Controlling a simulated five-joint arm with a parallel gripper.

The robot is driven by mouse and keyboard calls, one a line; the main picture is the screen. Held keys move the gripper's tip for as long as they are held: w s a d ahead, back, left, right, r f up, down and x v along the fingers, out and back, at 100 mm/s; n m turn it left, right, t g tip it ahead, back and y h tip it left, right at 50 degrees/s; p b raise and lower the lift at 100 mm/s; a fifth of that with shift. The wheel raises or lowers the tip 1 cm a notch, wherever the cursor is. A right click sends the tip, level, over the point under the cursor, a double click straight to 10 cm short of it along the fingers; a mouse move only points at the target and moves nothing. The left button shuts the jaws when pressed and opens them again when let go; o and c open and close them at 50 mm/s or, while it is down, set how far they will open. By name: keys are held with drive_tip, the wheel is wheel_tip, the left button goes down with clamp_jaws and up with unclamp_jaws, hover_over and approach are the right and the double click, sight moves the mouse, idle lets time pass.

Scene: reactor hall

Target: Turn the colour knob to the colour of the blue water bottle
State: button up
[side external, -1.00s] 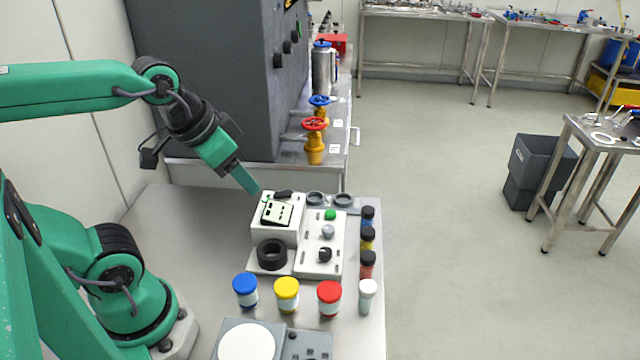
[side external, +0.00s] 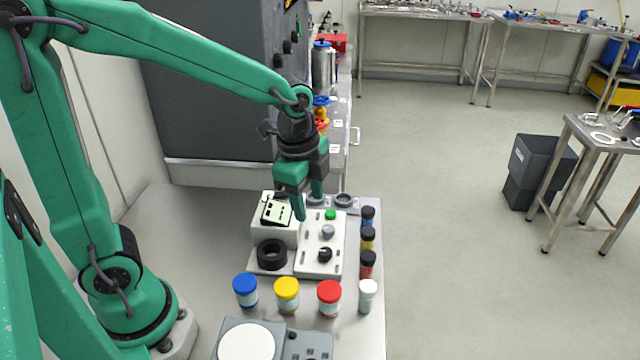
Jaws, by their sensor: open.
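A white instrument (side external: 310,265) on the steel bench has a small display (side external: 276,211), a black ring-shaped opening and a side panel. The panel carries a green button (side external: 330,214), a grey knob (side external: 327,232) and a black knob (side external: 325,254); which one is the colour knob, and where it points, I cannot tell. A small black-capped bottle with a blue body (side external: 367,222) stands right of the panel, at the back of a short row. My gripper (side external: 309,207) is open and empty, pointing down above the instrument's back part, with its fingers partly covering it.
Yellow (side external: 367,243) and red (side external: 367,270) black-capped bottles and a white-capped vial (side external: 367,290) stand along the right. Blue-, yellow- and red-lidded jars (side external: 286,293) and a round-plated device (side external: 247,342) are in front. Valves stand behind, partly hidden by my arm.

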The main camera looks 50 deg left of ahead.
sight(325, 251)
drive_tip(key=w+f+m, duration=0.1)
drive_tip(key=d+f+m+g, duration=0.1)
drive_tip(key=f+m, duration=0.1)
drive_tip(key=w+d+f+m, duration=0.1)
drive_tip(key=f, duration=0.1)
drive_tip(key=shift+w+f, duration=0.15)
drive_tip(key=shift+w, duration=0.2)
drive_tip(key=shift+f, duration=0.1)
drive_tip(key=shift+f, duration=3.8)
drive_tip(key=c, duration=1)
